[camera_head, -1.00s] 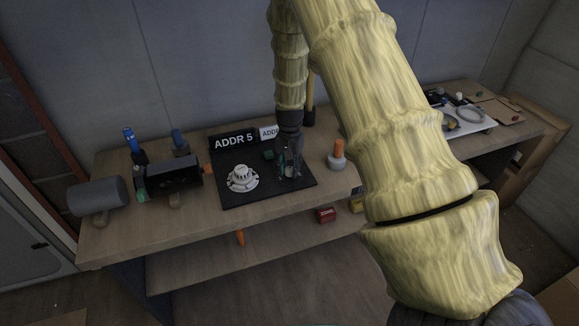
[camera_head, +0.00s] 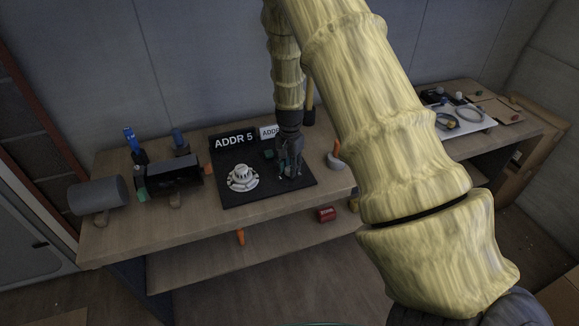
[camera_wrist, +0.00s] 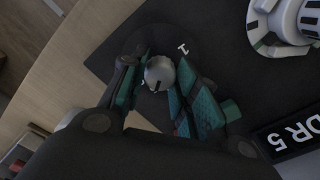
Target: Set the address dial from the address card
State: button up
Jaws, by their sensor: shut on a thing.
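A black sign reading ADDR 5 (camera_head: 234,140) stands at the back of a dark mat (camera_head: 258,198) on the bench. My gripper (camera_head: 290,173) points down over the right part of the mat. In the wrist view my gripper (camera_wrist: 160,82) has its teal-padded fingers on either side of a round silver knob (camera_wrist: 159,70), shut on it. The knob sits on a dark dial disc (camera_wrist: 190,40) with a white 1 showing; the fingers hide most other markings.
A white round stepped fitting (camera_head: 242,178) sits left of my gripper on the mat. A grey cylinder (camera_head: 97,194) and a black box (camera_head: 173,177) stand further left. An orange-topped grey piece (camera_head: 336,158) is to the right, partly behind my arm. A red box (camera_head: 325,214) lies on the lower shelf.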

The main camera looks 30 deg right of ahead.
jog(key=o, duration=1)
jog(key=shift+o, duration=0.2)
jog(key=shift+r, duration=0.1)
notch_tip(320, 180, up, 12)
